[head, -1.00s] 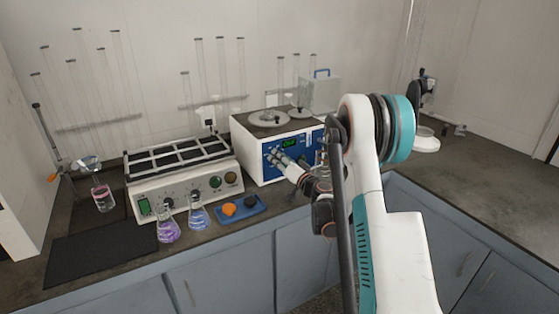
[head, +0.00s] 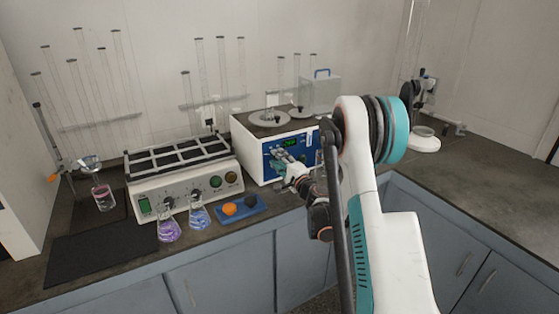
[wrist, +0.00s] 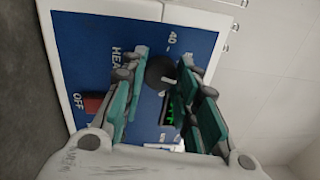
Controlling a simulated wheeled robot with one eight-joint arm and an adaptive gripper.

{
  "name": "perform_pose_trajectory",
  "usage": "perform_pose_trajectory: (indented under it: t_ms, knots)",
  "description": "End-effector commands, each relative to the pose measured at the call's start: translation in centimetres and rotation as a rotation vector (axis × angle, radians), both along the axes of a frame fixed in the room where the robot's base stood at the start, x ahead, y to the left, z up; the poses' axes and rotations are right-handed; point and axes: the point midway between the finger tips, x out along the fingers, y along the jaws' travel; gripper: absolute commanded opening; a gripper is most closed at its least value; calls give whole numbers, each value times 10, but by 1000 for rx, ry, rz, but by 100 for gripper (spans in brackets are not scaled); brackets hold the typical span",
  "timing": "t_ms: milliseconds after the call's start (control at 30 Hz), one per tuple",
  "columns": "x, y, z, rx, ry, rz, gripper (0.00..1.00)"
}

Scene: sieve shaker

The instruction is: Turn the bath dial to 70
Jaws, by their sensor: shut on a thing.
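The bath is a white box (head: 262,172) with a blue front panel and a lit green display (head: 291,143). In the wrist view the panel (wrist: 195,42) shows turned sideways, with a red OFF switch (wrist: 93,103), the letters HEA and a scale mark 40. The dark round dial (wrist: 160,70) lies between my fingers. My gripper (head: 277,158) is at the panel just below the display; in the wrist view its teal fingers (wrist: 162,80) are shut on the dial from both sides. The dial's pointer and most of its scale are hidden.
A shaker (head: 185,178) with its own knobs stands left of the bath. Two flasks (head: 168,225) and a blue tray (head: 240,209) with an orange and a dark item stand in front. A stand (head: 425,140) is at the right. The right counter is mostly clear.

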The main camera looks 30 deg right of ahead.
Motion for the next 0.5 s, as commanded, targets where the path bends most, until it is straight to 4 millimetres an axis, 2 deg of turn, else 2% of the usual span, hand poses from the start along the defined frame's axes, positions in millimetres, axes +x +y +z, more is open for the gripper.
perform_pose_trajectory:
  t_ms: [500]
  knots:
    - [-1, 1, 0, 487, 18, -1, 4]
